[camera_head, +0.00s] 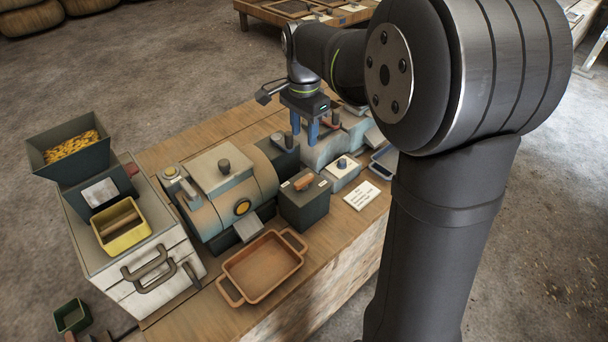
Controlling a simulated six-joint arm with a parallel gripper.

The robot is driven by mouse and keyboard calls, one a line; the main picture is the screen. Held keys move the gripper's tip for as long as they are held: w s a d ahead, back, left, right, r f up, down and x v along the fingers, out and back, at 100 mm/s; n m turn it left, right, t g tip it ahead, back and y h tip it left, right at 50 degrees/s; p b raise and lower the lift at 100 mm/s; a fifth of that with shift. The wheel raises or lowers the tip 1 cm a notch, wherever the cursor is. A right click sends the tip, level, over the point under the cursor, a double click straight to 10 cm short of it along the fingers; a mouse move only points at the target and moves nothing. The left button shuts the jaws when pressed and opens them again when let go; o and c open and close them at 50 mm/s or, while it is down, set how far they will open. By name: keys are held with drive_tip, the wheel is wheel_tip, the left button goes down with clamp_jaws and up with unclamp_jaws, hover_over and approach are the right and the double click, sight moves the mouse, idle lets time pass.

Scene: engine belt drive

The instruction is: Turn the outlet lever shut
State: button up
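My gripper (304,136) points down over the far part of the workbench, with its two blue fingers apart and nothing visible between them. Below and beside it is a grey machine block (322,152). A small reddish part (328,124) shows just right of the fingers; I cannot tell whether they touch it. An orange-brown handle (304,183) sits on top of a dark box (304,207), nearer than the gripper. Another small red part (131,169) sticks out beside the hopper. I cannot tell which of these is the outlet lever.
A rounded metal machine (228,190) stands left of the dark box. A hopper (68,150) with yellow pieces and a yellow bin (121,225) stand at the left. An orange tray (262,266) lies at the front. A white card (361,195) lies right. My arm hides the bench's right side.

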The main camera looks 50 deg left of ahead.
sight(304, 179)
wheel_tip(304, 179, down, 15)
drive_tip(key=shift+f, duration=0.1)
drive_tip(key=shift+c, duration=0.4)
clamp_jaws()
